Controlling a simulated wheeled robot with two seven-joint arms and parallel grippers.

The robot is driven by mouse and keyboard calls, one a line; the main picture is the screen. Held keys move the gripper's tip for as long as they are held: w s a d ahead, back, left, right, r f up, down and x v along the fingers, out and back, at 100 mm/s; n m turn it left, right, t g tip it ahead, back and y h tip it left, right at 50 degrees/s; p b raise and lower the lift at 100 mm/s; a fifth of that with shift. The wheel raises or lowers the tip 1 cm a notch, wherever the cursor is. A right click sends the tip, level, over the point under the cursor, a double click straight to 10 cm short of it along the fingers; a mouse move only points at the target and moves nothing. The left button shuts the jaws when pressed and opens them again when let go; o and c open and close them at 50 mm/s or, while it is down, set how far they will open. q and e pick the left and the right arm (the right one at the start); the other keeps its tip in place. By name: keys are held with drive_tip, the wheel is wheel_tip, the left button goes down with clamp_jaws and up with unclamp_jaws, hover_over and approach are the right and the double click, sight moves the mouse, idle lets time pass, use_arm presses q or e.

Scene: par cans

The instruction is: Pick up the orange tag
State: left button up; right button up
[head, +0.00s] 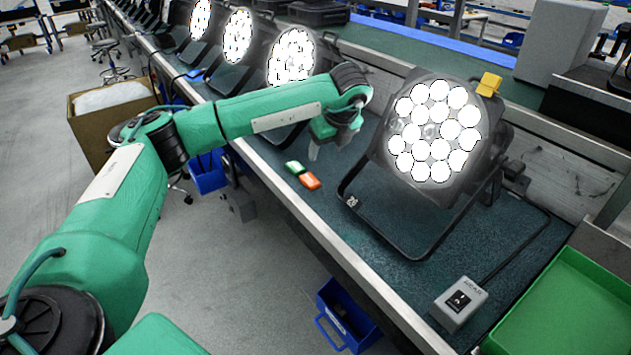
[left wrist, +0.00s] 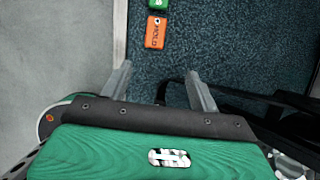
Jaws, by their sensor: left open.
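The orange tag (head: 310,181) lies flat on the dark green bench top near its front edge. In the left wrist view the orange tag (left wrist: 155,32) shows dark lettering and sits ahead of the fingers, near the upper middle. My left gripper (head: 328,152) is above the bench, behind and a little right of the tags in the head view. Its two fingers (left wrist: 160,88) are apart with nothing between them. My right gripper is not in view.
A lit par can (head: 432,130) on a black floor stand is just right of the left gripper. More lit lamps (head: 291,57) stand farther along the bench. A switch box (head: 458,303) and a green tray (head: 570,305) are at the lower right. Bench surface around the tags is clear.

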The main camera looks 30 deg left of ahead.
use_arm(q)
hover_over(312, 181)
drive_tip(key=d, duration=0.3)
drive_tip(key=f, duration=0.7)
drive_tip(key=shift+s+a+f, duration=0.25)
drive_tip(key=shift+f, duration=0.05)
drive_tip(key=shift+s+x, duration=0.2)
drive_tip(key=shift+x, duration=1.15)
drive_tip(key=shift+s+x, duration=0.15)
drive_tip(key=shift+x, duration=1.2)
drive_tip(key=c, duration=1.1)
drive_tip(key=shift+o, duration=0.2)
drive_tip(key=shift+r, duration=0.1)
